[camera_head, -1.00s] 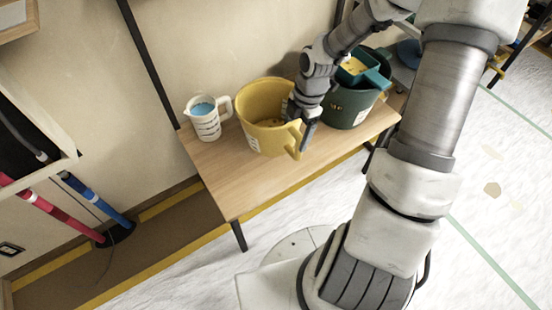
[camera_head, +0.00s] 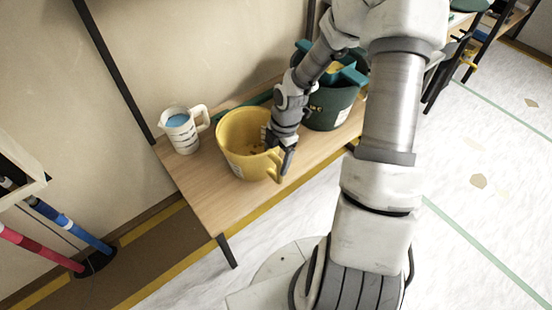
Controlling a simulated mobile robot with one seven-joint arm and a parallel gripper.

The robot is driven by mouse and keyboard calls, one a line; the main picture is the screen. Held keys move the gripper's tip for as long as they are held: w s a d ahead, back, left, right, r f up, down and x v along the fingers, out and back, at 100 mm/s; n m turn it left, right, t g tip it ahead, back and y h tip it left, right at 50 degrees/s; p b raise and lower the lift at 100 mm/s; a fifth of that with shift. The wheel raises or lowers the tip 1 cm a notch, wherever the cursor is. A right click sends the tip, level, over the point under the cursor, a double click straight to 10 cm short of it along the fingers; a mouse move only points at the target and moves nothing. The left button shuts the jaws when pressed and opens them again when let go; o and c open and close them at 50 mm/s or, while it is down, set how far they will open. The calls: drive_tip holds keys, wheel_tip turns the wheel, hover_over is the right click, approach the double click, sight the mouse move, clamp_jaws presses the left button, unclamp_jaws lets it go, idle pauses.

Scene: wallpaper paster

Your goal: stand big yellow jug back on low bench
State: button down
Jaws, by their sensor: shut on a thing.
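The big yellow jug (camera_head: 235,152) is upright at the middle of the low bench (camera_head: 212,205), its open top facing up with small dark specks inside. I cannot tell whether its base touches the bench top. My gripper (camera_head: 287,160) is shut on the jug's handle (camera_head: 276,172) at the right front side. The fingers and wrist hide part of the handle and of the right rim.
A white measuring jug (camera_head: 181,136) with blue contents stands left of the yellow jug. A dark green bucket (camera_head: 328,112) with a teal container (camera_head: 347,76) on it stands to the right. Bare bench top lies in front. The wall is close behind.

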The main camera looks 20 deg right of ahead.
unclamp_jaws()
drive_tip(key=shift+f, duration=0.1)
wheel_tip(320, 180, up, 12)
drive_tip(key=d+p, duration=0.2)
drive_tip(key=p, duration=0.4)
drive_tip(key=shift+a, duration=0.1)
drive_tip(key=s+a+r+m+t+h, duration=0.1)
drive_tip(key=s+a+r+m+t, duration=0.1)
drive_tip(key=s+r+m, duration=0.45)
drive_tip(key=s+a+r+m+t, duration=0.2)
drive_tip(key=s+r+m, duration=0.2)
drive_tip(key=r+m, duration=0.55)
drive_tip(key=s+a+r+m+t+h, duration=0.1)
drive_tip(key=s+a+r+m+t, duration=0.15)
drive_tip(key=s+r+m, duration=0.6)
drive_tip(key=w+r+n+p, duration=0.3)
drive_tip(key=r+p, duration=1.4)
drive_tip(key=r, duration=0.2)
drive_tip(key=shift+r+g, duration=0.25)
drive_tip(key=shift+g, duration=0.2)
